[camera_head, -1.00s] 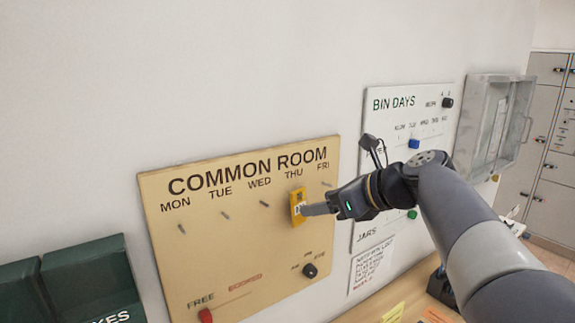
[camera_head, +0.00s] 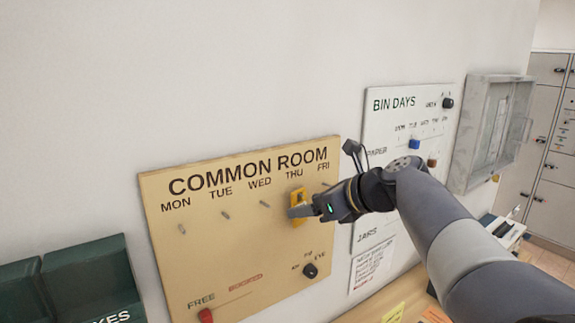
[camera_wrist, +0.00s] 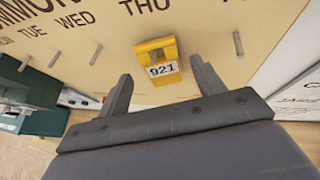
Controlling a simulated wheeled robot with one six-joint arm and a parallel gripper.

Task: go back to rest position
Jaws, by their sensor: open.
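My gripper (camera_head: 296,211) is at the Common Room board (camera_head: 230,262), over the lower part of a yellow tag in the head view. In the wrist view my gripper (camera_wrist: 160,82) is open, its two fingers apart with nothing held between them. The yellow tag (camera_wrist: 157,55), marked 921, hangs on the board below THU, just beyond and between the fingertips. It also shows in the head view (camera_head: 298,195). My arm reaches in from the lower right.
Bare pegs (camera_head: 225,215) stand under the other days. A black knob (camera_head: 310,270) and a red slider (camera_head: 205,315) are lower on the board. Green boxes (camera_head: 90,275) are at lower left.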

